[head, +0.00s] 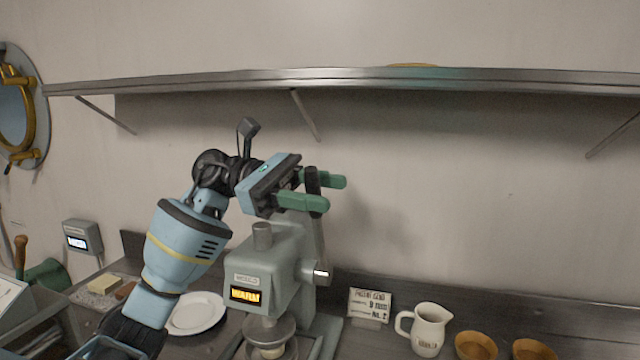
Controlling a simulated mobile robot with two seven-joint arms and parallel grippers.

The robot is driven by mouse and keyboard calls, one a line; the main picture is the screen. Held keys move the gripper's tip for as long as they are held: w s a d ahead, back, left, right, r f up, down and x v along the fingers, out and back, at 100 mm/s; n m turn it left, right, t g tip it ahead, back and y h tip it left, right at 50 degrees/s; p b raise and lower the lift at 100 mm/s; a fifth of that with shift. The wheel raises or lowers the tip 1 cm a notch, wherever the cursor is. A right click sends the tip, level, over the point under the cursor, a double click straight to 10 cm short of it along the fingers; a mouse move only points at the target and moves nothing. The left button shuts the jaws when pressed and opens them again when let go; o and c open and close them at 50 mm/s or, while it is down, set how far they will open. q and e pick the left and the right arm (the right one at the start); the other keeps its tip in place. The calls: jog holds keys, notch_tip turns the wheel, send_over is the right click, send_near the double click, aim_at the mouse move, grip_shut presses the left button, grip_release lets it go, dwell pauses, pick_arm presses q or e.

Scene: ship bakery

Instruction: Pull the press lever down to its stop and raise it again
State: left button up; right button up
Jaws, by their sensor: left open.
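The press (262,268) is a grey-green machine on the counter, with a lit "WARM" display on its front. Its lever stands raised, with a black grip (312,179) at the top. My left gripper (323,192) is open, its two green fingers pointing right at the height of the grip. The grip shows between the fingers, one nearer and one farther; I cannot tell whether they touch it. Below the press head, a round plate sits over a small cup-like piece (273,351). My right gripper is out of view.
A white plate (196,314) lies left of the press. A small sign (370,305), a cream jug (429,328) and two brown bowls (476,346) stand to its right. A metal shelf (480,80) runs along the wall above my left gripper.

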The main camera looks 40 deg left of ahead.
pick_arm(q)
jog(key=shift+w+d, duration=0.15)
jog(key=shift+d, duration=0.25)
jog(key=shift+c, duration=0.2)
grip_shut()
